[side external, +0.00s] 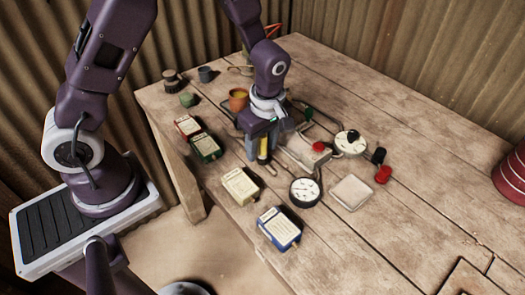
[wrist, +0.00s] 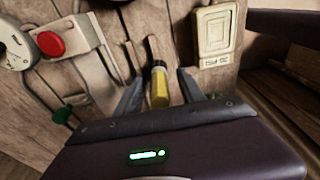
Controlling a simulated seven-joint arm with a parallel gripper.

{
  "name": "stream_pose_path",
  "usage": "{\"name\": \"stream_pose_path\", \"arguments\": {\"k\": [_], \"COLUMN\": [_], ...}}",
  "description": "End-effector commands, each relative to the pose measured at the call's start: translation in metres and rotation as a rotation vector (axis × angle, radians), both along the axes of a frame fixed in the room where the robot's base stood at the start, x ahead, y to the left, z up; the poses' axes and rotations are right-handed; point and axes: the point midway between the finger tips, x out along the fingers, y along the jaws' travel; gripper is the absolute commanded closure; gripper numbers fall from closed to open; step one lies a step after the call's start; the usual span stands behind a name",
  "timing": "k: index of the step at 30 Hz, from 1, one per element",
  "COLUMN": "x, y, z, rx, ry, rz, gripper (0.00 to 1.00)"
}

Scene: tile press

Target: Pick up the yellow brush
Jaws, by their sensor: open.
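The yellow brush (wrist: 160,90) lies between the two spread fingers of my gripper (wrist: 157,88) in the wrist view, with a dark end and a pale band pointing away from me. In the side view the brush (side external: 264,149) shows as a yellow and black piece right beside my gripper (side external: 259,150), which is low over the table. My gripper is open, with a gap visible on both sides of the brush. The near end of the brush is hidden by the gripper body in the wrist view.
A press with a red button (side external: 318,147) stands just right of my gripper. A cream box (side external: 240,187), a blue box (side external: 279,228) and a round white dial (side external: 305,191) lie nearer the front. Green and red boxes (side external: 205,147) lie left. The table's right side is mostly clear.

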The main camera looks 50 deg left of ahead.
Motion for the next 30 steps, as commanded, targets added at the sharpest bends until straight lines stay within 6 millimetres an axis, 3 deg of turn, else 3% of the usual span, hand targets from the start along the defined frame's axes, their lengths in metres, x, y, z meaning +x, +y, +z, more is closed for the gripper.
{"name": "stream_pose_path", "arguments": {"k": [6, 14, 23, 26, 30], "x": [0.000, 0.000, 0.000, 0.002, 0.002], "y": [0.000, 0.000, 0.000, 0.000, 0.000], "z": [-0.002, -0.002, 0.000, 0.015, 0.052], "rx": [0.000, 0.000, 0.000, 0.000, -0.002], "ry": [-0.001, -0.001, -0.002, -0.007, -0.009], "rz": [0.000, -0.001, -0.001, -0.003, -0.002], "gripper": [0.54, 1.00, 1.00, 1.00, 1.00]}}
